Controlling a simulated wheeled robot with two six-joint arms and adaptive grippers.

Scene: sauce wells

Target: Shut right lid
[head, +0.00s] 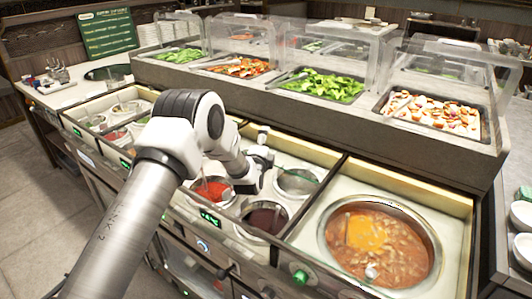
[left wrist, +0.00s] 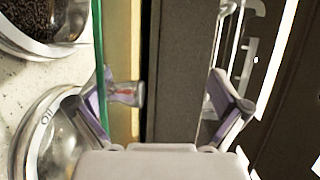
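My left gripper (head: 266,160) is over the back of the middle sauce section in the head view. Its two fingers show spread wide apart in the left wrist view (left wrist: 165,105). A clear pane with a green edge (left wrist: 99,45), which looks like a raised glass lid seen edge-on, runs by the left finger. A small clear knob (left wrist: 127,93) sticks out from it into the gap between the fingers. I cannot tell whether a finger touches the pane. Which lid this is, I cannot tell for sure. My right gripper is not in view.
Wells of red sauce (head: 212,190) and dark sauce (head: 264,219) lie below my left arm, with a metal-rimmed well (head: 297,182) beside them. A large soup pot (head: 378,242) stands open at right. Glass-guarded food trays (head: 321,86) line the raised back counter.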

